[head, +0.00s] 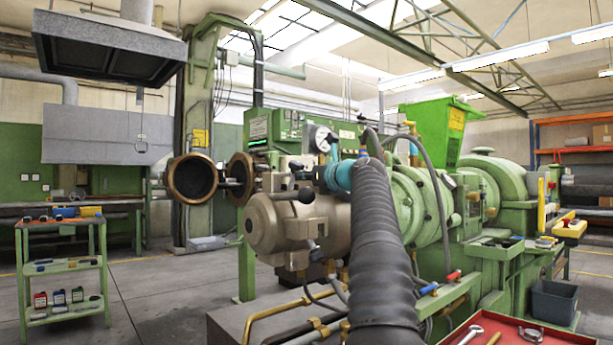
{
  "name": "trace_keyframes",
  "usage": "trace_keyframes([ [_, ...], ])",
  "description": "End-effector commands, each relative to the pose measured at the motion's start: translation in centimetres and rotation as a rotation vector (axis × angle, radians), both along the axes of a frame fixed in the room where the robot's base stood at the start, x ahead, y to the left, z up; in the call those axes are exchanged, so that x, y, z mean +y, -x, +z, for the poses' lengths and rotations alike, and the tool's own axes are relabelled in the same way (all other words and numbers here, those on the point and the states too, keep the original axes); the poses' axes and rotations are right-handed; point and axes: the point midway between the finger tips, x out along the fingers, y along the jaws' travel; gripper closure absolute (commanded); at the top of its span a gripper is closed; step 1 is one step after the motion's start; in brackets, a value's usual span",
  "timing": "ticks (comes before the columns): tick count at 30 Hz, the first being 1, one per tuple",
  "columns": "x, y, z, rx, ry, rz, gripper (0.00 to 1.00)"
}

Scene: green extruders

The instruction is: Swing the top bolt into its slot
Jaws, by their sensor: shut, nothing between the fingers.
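The beige extruder head (272,222) is at the picture's middle, on the front of the green extruder (420,205). Dark bolt and handle parts (306,195) stick out from it. More metal fittings (297,168) sit at its upper edge. I cannot tell for sure which one is the top bolt, or how it lies to its slot. Two round openings with brown rims, a nearer one (192,179) and another (240,179), stand left of the head. A dark ribbed sleeve (380,250) and a teal part (340,176) cover part of the head's right side. I cannot make out my gripper.
A green shelf cart (62,265) with small bottles and tools stands at the left. A red tray (545,338) with tools is at the lower right, near a dark bin (553,302). A grey block (235,325) with brass pipes lies below the head.

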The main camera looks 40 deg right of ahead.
Motion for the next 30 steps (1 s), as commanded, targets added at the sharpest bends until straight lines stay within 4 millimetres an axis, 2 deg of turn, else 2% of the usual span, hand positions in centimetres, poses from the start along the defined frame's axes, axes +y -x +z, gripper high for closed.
trace_keyframes([
  [30, 0.1, -1.5, 0.6, 0.001, -0.001, -0.001, 1.0],
])
